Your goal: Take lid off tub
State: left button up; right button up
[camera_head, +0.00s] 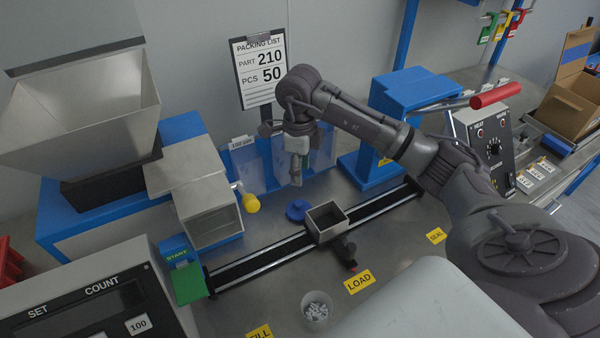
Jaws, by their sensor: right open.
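A round blue lid (298,209) with a small raised middle lies on the grey worktop, left of the rail's open box; it looks flat, with no tub visible under it. A small clear tub (316,309) stands open near the front edge, with small grey pieces in it. My right gripper (297,174) points down, behind and above the blue lid, apart from it. It is open, and I see nothing between its fingers. My left gripper is not in view.
An open metal box (326,221) sits on the dark rail (262,252). A metal chute (208,212) with a yellow knob (251,203) stands left. A blue press (392,95) with a red-handled lever (495,95) stands behind my right arm.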

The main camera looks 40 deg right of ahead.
aim_at(295, 209)
jog(key=k, duration=1.5)
